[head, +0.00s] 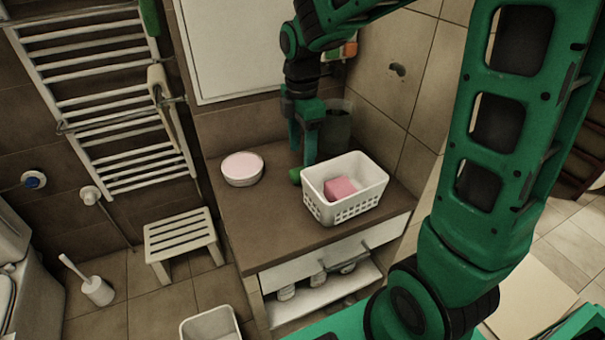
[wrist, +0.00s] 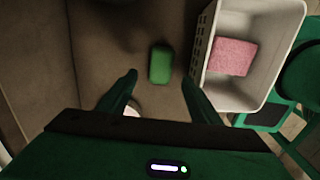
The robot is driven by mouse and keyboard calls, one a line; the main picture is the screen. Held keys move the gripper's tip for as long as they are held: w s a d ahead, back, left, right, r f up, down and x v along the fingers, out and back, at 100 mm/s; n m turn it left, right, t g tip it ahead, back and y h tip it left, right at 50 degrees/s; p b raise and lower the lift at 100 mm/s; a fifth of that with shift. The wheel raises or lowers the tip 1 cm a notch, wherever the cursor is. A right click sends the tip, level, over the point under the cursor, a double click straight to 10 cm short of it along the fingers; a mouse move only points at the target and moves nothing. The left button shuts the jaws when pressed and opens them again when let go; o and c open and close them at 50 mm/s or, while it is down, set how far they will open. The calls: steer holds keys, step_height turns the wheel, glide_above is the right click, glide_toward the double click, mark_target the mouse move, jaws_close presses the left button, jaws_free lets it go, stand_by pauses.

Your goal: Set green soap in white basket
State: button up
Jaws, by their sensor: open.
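The green soap (wrist: 161,64) lies on the brown counter, ahead of and between my fingertips in the wrist view. In the head view the soap (head: 295,176) is a small green shape just left of the basket, partly hidden by my gripper. The white basket (head: 350,212) stands on the counter with a pink block (head: 340,189) inside. The basket's wall (wrist: 204,50) is close to the right of the soap in the wrist view, with a small gap. My gripper (wrist: 158,80) is open and empty, pointing down above the counter; it also shows in the head view (head: 305,160).
A round white dish with a pinkish top (head: 242,168) stands on the counter (head: 262,215) to the left. A dark see-through container (head: 336,128) stands behind the basket near the wall. The counter's front left is clear.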

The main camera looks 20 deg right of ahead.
mark_target(302, 168)
steer(key=shift+f, duration=2.95)
steer(key=shift+c, duration=0.4)
steer(key=c, duration=1.2)
steer(key=shift+o, duration=0.2)
